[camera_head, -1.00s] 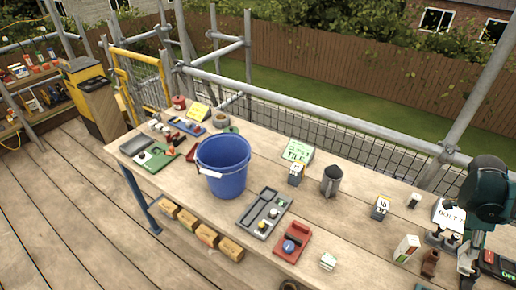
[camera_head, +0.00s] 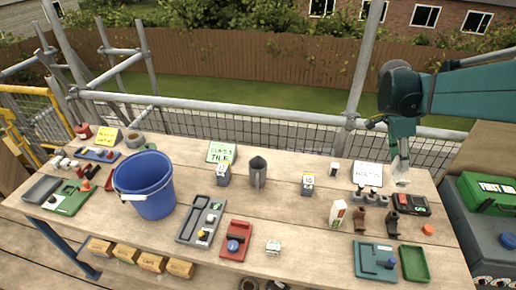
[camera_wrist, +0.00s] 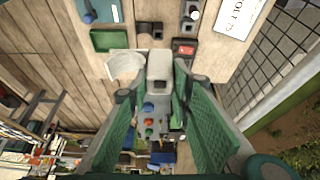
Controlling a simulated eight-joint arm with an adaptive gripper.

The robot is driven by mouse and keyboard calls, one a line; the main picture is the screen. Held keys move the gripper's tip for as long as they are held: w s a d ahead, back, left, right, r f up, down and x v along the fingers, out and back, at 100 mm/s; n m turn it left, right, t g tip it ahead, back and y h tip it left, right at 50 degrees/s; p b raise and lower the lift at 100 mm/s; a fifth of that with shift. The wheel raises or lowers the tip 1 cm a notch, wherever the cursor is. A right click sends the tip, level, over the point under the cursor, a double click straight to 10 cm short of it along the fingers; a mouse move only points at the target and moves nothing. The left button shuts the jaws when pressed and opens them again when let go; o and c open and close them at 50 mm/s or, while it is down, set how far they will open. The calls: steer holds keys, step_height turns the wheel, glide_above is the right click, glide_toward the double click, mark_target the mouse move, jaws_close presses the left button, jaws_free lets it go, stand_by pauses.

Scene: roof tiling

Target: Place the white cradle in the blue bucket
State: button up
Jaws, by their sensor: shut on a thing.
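The white cradle (camera_head: 402,174) is held at the tip of my gripper (camera_head: 399,158), above the right part of the bench beside the BOLT sign. In the wrist view the cradle (camera_wrist: 125,66) shows as a pale curved piece beside a grey block, between the green fingers of my gripper (camera_wrist: 155,90). My gripper is shut on it. The blue bucket (camera_head: 146,193) stands upright on the left part of the bench, with its open top facing up and well apart from my gripper. Its inside bottom is hidden.
A grey jug (camera_head: 258,172), small labelled boxes (camera_head: 308,184) and sign cards (camera_head: 222,152) stand between my gripper and the bucket. A grey tray (camera_head: 202,219) and red block (camera_head: 236,241) lie right of the bucket. Scaffold rails (camera_head: 300,110) run along the back.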

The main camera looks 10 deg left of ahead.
steer(key=w+a+r+n+t+p, duration=0.1)
steer(key=w+a+n+p, duration=0.2)
steer(key=a, duration=0.8)
steer(key=w+a+n+t, duration=0.15)
steer(key=w+a, duration=0.45)
steer(key=a, duration=0.6)
steer(key=a+n+y+p, duration=0.1)
steer(key=a+n+p, duration=0.3)
steer(key=a, duration=1.9)
steer(key=s+a+n+t+y+p, duration=0.1)
steer(key=s+a+n+p, duration=0.15)
steer(key=s+a, duration=0.8)
steer(key=s+a+f+n+y+p, duration=0.1)
steer(key=s+a+n, duration=0.25)
steer(key=a, duration=1.45)
steer(key=s+a+n+t+y+p, duration=0.1)
steer(key=s+a+n+p, duration=0.35)
steer(key=a, duration=1.05)
steer(key=shift+m, duration=0.6)
steer(key=shift+s+f+b, duration=0.3)
steer(key=shift+f+b, duration=0.2)
steer(key=shift+f, duration=0.4)
steer(key=shift+s+f+b, duration=0.35)
steer(key=shift+f+b, duration=0.2)
steer(key=shift+f, duration=0.3)
steer(key=shift+s+f+b, duration=0.3)
steer(key=shift+f+b, duration=0.2)
steer(key=shift+f, duration=0.4)
step_height(320, 180, down, 14)
steer(key=p, duration=0.1)
